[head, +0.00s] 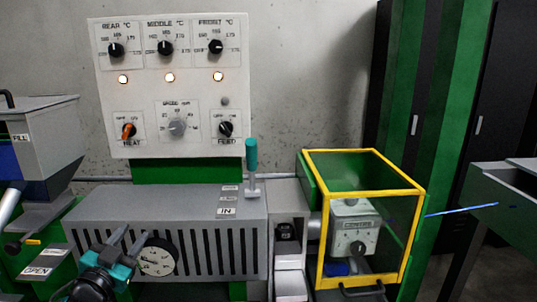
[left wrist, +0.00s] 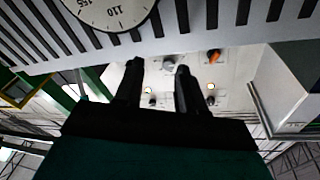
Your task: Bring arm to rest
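My left gripper (head: 128,238) is at the lower left of the head view, in front of the slotted grey housing and just left of its round dial gauge (head: 157,257). Its two dark fingers stand apart with nothing between them; they also show in the left wrist view (left wrist: 160,68). The blue cable (head: 460,210) runs from the right side of the yellow-framed guard (head: 372,157) to the grey-green unit at the right. My right gripper is in neither view.
A control panel (head: 170,85) with knobs and lit lamps stands behind the slotted housing (head: 205,235). A teal-handled lever (head: 251,160) rises from the housing's right end. A grey hopper (head: 50,125) is at the left, and a grey-green unit (head: 512,222) at the right.

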